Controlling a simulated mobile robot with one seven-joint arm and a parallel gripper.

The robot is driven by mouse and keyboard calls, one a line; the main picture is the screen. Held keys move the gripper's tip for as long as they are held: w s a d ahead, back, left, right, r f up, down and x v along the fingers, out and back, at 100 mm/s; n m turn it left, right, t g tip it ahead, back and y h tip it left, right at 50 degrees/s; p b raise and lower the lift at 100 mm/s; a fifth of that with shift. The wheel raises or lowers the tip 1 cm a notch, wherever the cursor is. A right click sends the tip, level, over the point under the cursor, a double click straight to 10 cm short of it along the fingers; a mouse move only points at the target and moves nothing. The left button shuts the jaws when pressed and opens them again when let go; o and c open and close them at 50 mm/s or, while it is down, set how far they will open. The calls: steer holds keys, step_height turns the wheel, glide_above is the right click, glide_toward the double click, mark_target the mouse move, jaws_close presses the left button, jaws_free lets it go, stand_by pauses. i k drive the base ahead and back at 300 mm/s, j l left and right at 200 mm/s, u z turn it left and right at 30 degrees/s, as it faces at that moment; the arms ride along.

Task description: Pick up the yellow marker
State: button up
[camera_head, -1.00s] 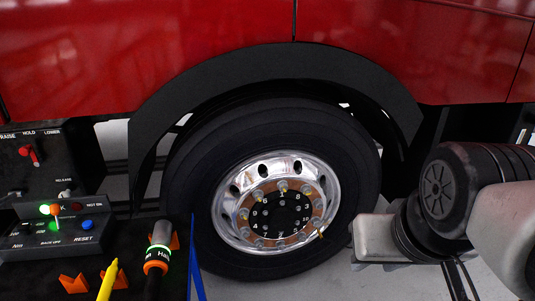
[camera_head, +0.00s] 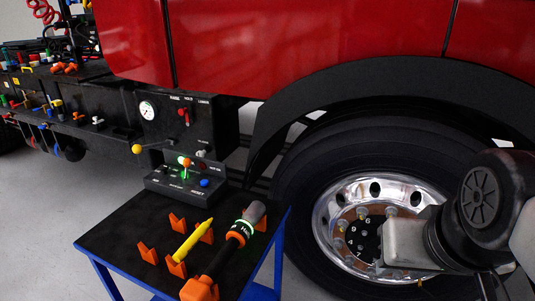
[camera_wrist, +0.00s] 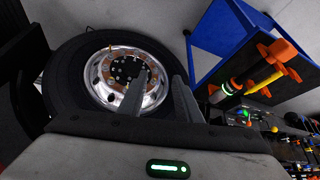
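The yellow marker (camera_head: 193,240) rests across orange holders on a black-topped cart in the head view. It also shows in the wrist view (camera_wrist: 264,81), at the right side. My gripper (camera_wrist: 160,78) shows two grey fingers spread apart in the wrist view, with nothing between them. In the head view my arm is at the right, in front of the wheel, well to the right of the marker. The fingertips are not clear there.
A power tool (camera_head: 233,245) with a green ring lies beside the marker on the cart (camera_head: 125,235). A control box (camera_head: 180,187) stands at the cart's back. The truck wheel (camera_head: 300,195) is right of the cart. Grey floor (camera_head: 50,220) is clear at the left.

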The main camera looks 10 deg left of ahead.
mark_target(192, 242)
steer(key=j+u, duration=0.1)
steer(key=u, duration=0.5)
steer(key=j+u, duration=0.4)
steer(key=j, duration=0.25)
steer(key=i+j+z, duration=0.1)
steer(key=j+z, duration=0.45)
steer(key=z, duration=0.15)
steer(key=i, duration=0.05)
